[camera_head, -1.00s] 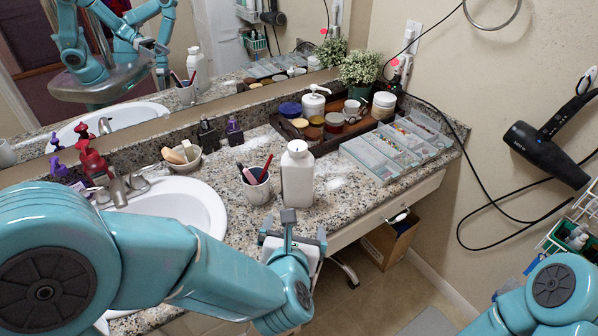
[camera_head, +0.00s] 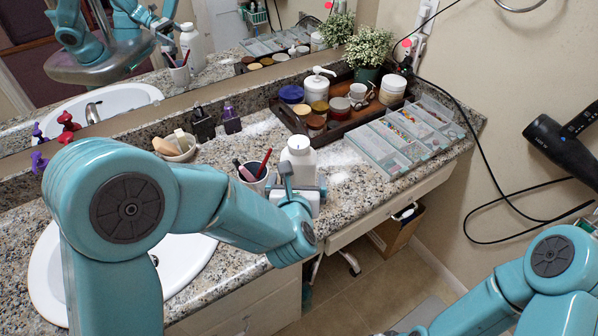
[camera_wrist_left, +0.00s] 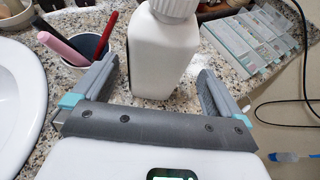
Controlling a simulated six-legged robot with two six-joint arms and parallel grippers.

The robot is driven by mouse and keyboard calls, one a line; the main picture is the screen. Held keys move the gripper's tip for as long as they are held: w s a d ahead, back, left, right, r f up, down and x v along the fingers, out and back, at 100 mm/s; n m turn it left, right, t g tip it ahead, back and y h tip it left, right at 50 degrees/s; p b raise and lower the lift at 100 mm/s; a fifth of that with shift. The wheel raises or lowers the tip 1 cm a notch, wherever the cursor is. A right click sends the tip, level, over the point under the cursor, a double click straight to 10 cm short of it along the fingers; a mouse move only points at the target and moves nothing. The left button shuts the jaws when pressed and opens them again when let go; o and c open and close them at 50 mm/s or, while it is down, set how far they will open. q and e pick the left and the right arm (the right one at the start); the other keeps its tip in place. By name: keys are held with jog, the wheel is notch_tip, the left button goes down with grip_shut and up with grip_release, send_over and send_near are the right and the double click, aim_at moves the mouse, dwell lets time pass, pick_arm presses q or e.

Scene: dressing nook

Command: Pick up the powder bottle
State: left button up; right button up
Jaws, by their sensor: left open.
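The white powder bottle (camera_head: 299,155) stands upright on the speckled counter, just right of the cup. My left gripper (camera_head: 303,180) is open at its front side and hides its lower part in the head view. In the left wrist view the bottle (camera_wrist_left: 163,52) rises ahead between the two spread fingers of the gripper (camera_wrist_left: 158,70), with gaps on both sides. I cannot tell how far it sits inside the jaws. My right arm shows at lower right, but its gripper is out of view.
A cup with brushes (camera_head: 254,178) is close left of the bottle and near the left finger in the wrist view. A dark tray of jars (camera_head: 345,127) and a clear compartment box (camera_head: 390,143) lie behind and right. The sink (camera_head: 185,262) is left.

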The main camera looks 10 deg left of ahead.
aim_at(298, 172)
pick_arm(q)
jog(key=shift+w+a+f, duration=0.15)
jog(key=shift+w+f, duration=0.05)
jog(key=shift+w, duration=0.4)
jog(key=shift+w+f, duration=0.1)
jog(key=shift+w, duration=0.3)
jog(key=p+x, duration=0.1)
jog(key=x, duration=0.3)
jog(key=shift+w+p, duration=0.15)
jog(key=shift+p, duration=0.2)
jog(key=shift+w+a, duration=0.1)
jog(key=shift+w, duration=0.35)
jog(key=c, duration=0.9)
